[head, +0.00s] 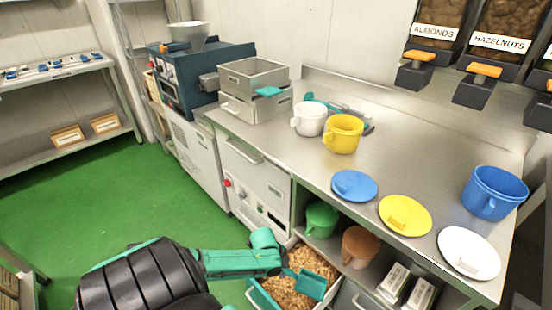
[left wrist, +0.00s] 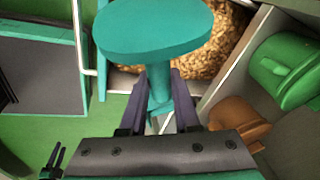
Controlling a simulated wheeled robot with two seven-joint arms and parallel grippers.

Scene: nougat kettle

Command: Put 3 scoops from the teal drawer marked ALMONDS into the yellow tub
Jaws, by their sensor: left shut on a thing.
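The open drawer (head: 262,298) has a teal front edge and sits low under the counter, filled with chopped brown nuts (head: 285,290). Its marking is not readable. My left gripper (head: 286,271) is shut on a teal scoop (head: 311,284) at the nuts. In the left wrist view the scoop (left wrist: 155,32) stands out beyond the fingers (left wrist: 157,90), with nuts behind it. I cannot tell whether the scoop holds nuts. The yellow tub (head: 342,135) stands upright on the steel counter, beside a white tub (head: 309,119).
A yellow lid (head: 405,215), blue lid (head: 354,185), white lid (head: 468,253) and blue tub (head: 493,192) are on the counter (head: 400,160). Green (head: 321,219) and brown (head: 359,246) tubs sit on the shelf beneath. A dispenser marked ALMONDS (head: 436,33) hangs at back right.

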